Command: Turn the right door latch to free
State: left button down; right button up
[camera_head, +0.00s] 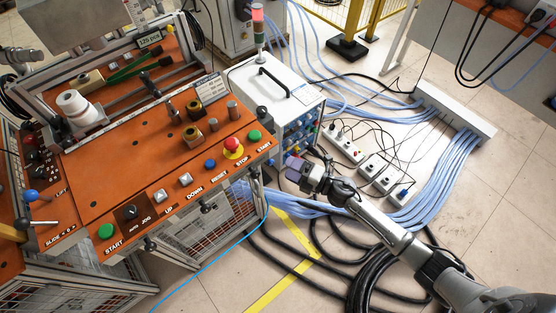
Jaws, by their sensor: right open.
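The orange control bench (110,195) stands at the left with a row of labelled buttons. Under its front edge are black latch-like knobs, one at the right (207,207) and one further left (150,244), above mesh-panelled doors (205,235). The knobs are small, and I cannot tell their exact turn position. My right gripper (292,166) reaches in from the lower right and is near the bench's right end, by the front of the white cabinet. It is open, and I see nothing held in it. It is apart from the right knob. My left gripper is not in view.
The white cabinet (262,88) with a signal lamp stands right of the bench. Power strips (345,145), blue hoses (440,180) and black cables (375,285) cover the floor at the right. A yellow barrier (350,25) stands behind.

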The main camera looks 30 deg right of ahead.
jog(key=shift+v, duration=1.85)
